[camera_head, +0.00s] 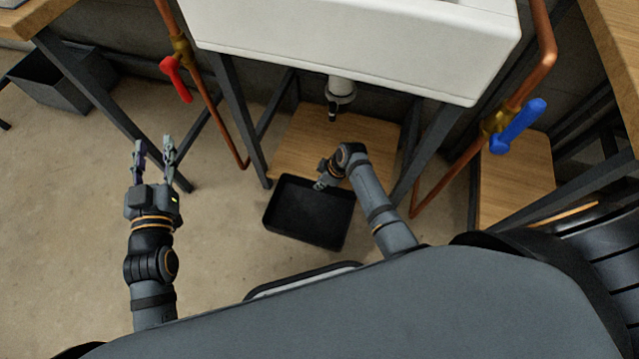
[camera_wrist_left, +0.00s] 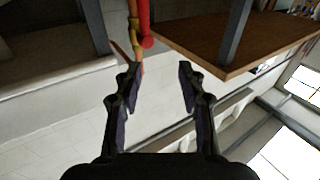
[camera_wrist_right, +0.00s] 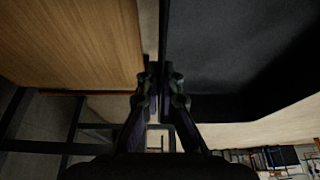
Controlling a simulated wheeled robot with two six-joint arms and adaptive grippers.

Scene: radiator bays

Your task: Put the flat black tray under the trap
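The flat black tray (camera_head: 308,222) is in front of the low wooden board under the white sink, slightly angled, and looks empty. It fills the upper right of the right wrist view (camera_wrist_right: 235,50). My right gripper (camera_head: 320,185) is at the tray's far rim, its fingers (camera_wrist_right: 160,78) closed together on the tray wall. I cannot tell whether the tray touches the floor. The trap (camera_head: 341,92), a white fitting with a dark lower end, hangs under the sink, beyond the tray. My left gripper (camera_head: 154,150) is open and empty, left of the tray; its spread fingers show in the left wrist view (camera_wrist_left: 155,85).
The low wooden board (camera_head: 310,140) lies below the trap between dark frame legs. Copper pipes with a red valve handle (camera_head: 176,78) and a blue one (camera_head: 518,127) flank the sink (camera_head: 360,35). A dark bin (camera_head: 62,85) stands far left. Floor left of the tray is clear.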

